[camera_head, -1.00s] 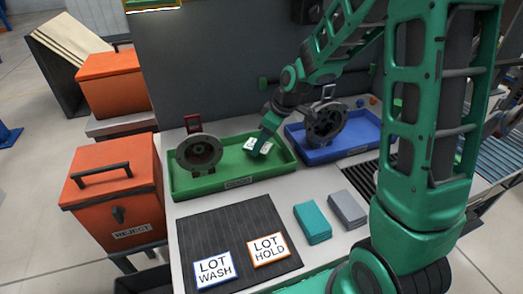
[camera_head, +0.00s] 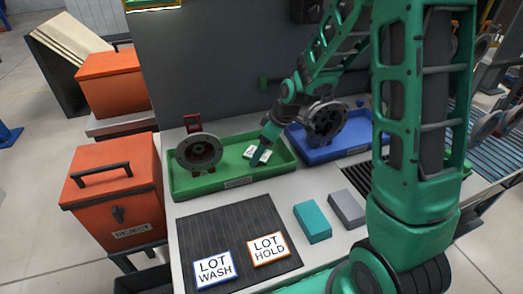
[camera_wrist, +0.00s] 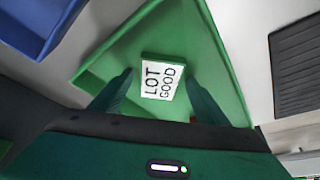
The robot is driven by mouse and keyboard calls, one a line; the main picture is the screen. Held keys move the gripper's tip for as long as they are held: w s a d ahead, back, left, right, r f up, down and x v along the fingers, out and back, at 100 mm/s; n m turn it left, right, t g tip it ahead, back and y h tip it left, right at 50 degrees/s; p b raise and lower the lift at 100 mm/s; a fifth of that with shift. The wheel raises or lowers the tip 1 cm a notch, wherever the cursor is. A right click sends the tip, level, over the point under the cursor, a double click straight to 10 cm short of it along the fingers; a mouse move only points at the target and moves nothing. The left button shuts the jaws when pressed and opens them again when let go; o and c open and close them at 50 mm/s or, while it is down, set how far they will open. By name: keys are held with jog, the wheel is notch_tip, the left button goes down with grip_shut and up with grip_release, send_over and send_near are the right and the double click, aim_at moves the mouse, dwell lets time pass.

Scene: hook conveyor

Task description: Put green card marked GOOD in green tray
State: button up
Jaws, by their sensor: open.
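The green-edged card marked LOT GOOD (camera_wrist: 163,77) appears to lie face up on the floor of the green tray (camera_wrist: 216,52). In the head view the card (camera_head: 252,153) is partly covered by my gripper (camera_head: 262,148), in the right half of the green tray (camera_head: 208,190). My gripper, also in the wrist view (camera_wrist: 158,80), is open, with one finger on each side of the card. A small gap to the fingers shows, but whether either touches the card is hard to tell.
A dark round flanged part (camera_head: 198,152) stands in the left of the green tray. The blue tray (camera_head: 362,150) with another such part (camera_head: 326,122) is close on the right. LOT WASH (camera_head: 213,269) and LOT HOLD (camera_head: 268,249) cards lie on the dark mat (camera_head: 225,222).

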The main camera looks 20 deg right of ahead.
jog(key=v, duration=1.2)
jog(key=s+d+m+g+h, duration=0.1)
jog(key=s+d+m, duration=0.3)
jog(key=s, duration=0.6)
jog(key=s+d+r+m+g+h, duration=0.1)
jog(key=s+d+m, duration=0.4)
jog(key=s, duration=0.5)
jog(key=s+d+r+m+g+h, duration=0.1)
jog(key=s+d+m, duration=0.3)
jog(key=s, duration=0.6)
jog(key=shift+s+d+m, duration=0.15)
jog(key=shift+d+m, duration=0.1)
jog(key=shift+m, duration=0.95)
jog(key=shift+w+f, duration=0.2)
jog(key=shift+w, duration=0.45)
